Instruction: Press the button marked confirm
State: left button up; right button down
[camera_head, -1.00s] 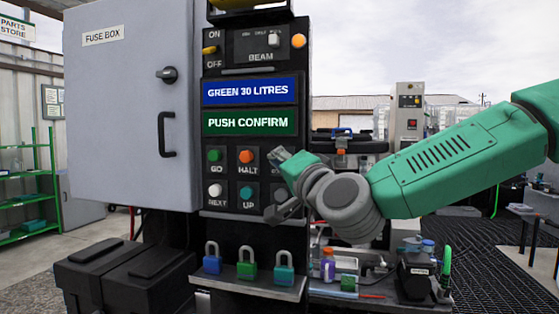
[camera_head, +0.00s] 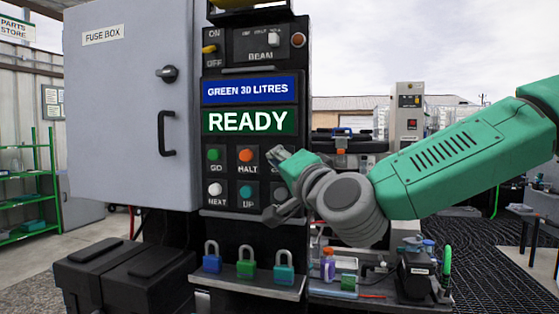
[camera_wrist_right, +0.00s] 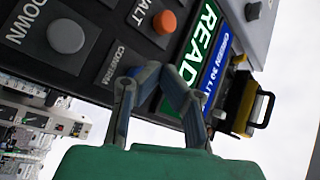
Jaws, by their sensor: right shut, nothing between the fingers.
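The black control panel (camera_head: 244,226) stands upright in front of me. Its green display (camera_head: 249,121) reads READY, and the blue display (camera_head: 249,91) above reads GREEN 30 LITRES. My right gripper (camera_head: 277,157) is at the panel, right of the HALT button (camera_head: 246,155), and covers the spot there. In the right wrist view, the CONFIRM label (camera_wrist_right: 112,65) shows just beside the shut, empty fingers (camera_wrist_right: 158,75). The confirm button itself is hidden behind the fingers, so I cannot tell whether they touch it. My left gripper is out of view.
GO (camera_head: 214,155), NEXT (camera_head: 215,189) and UP (camera_head: 246,192) buttons sit close by; DOWN (camera_wrist_right: 65,36) shows in the wrist view. Several padlocks (camera_head: 246,263) stand on a ledge below. A grey fuse box (camera_head: 125,110) is at left, a cluttered bench (camera_head: 350,288) at lower right.

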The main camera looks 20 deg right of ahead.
jog(key=shift+s+a, duration=0.1)
jog(key=shift+s+a+b, duration=0.2)
jog(key=shift+s+a, duration=0.55)
jog(key=shift+s, duration=0.3)
jog(key=shift+s+a+b, duration=0.15)
jog(key=shift+s+a, duration=0.55)
jog(key=shift+s, duration=0.35)
